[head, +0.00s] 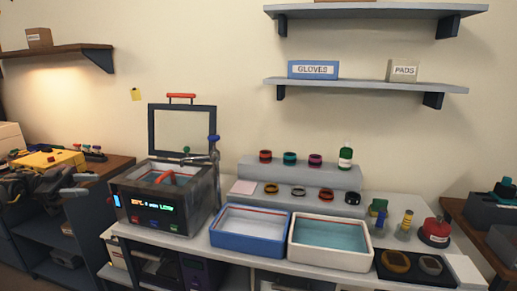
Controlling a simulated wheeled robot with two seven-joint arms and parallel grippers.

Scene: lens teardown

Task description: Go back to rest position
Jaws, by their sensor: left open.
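My left gripper (81,184) is at the left edge of the view, its two grey fingers apart with nothing between them. It hangs in front of the left wooden bench (112,165), to the left of the grey machine (168,192) with a lit display and not touching it. My dark left arm reaches in from the left and hides part of that bench. My right gripper is not in view.
A blue tray (249,243) and a white tray (329,259) stand at the front of the middle bench. Lens rings sit on a grey step (300,176) behind. A yellow device (48,160) lies near my left arm. Shelves (365,85) hang above.

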